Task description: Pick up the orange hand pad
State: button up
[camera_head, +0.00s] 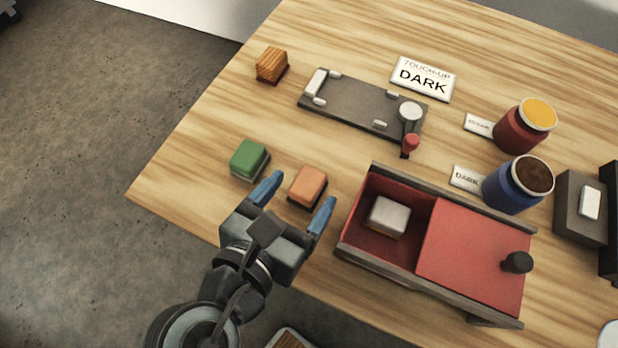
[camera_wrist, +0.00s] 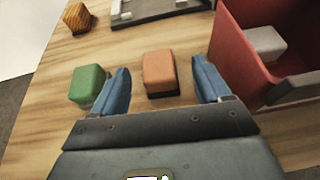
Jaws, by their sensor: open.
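The orange hand pad (camera_head: 308,186) is a small block with a dark base, lying on the wooden table near its front edge. In the wrist view the orange pad (camera_wrist: 159,73) sits between and slightly beyond my two blue fingers. My gripper (camera_head: 298,203) is open, with one finger to each side of the pad and nothing held. In the wrist view my gripper (camera_wrist: 162,84) shows a gap between each finger and the pad. Whether the fingertips are at the pad's height is hard to tell.
A green pad (camera_head: 248,159) stands close to the left finger. A red box (camera_head: 435,200) with a white pad (camera_head: 388,217) inside is close on the right. Behind are a wooden block (camera_head: 271,64), a grey clamp plate (camera_head: 350,104), a sign (camera_head: 423,78) and two jars (camera_head: 518,185).

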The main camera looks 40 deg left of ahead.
aim_at(303, 188)
jog(key=shift+x, duration=2.3)
jog(key=shift+s+a+f, duration=0.1)
jog(key=shift+s+f, duration=0.05)
jog(key=c, duration=1)
jog(key=shift+c, duration=0.2)
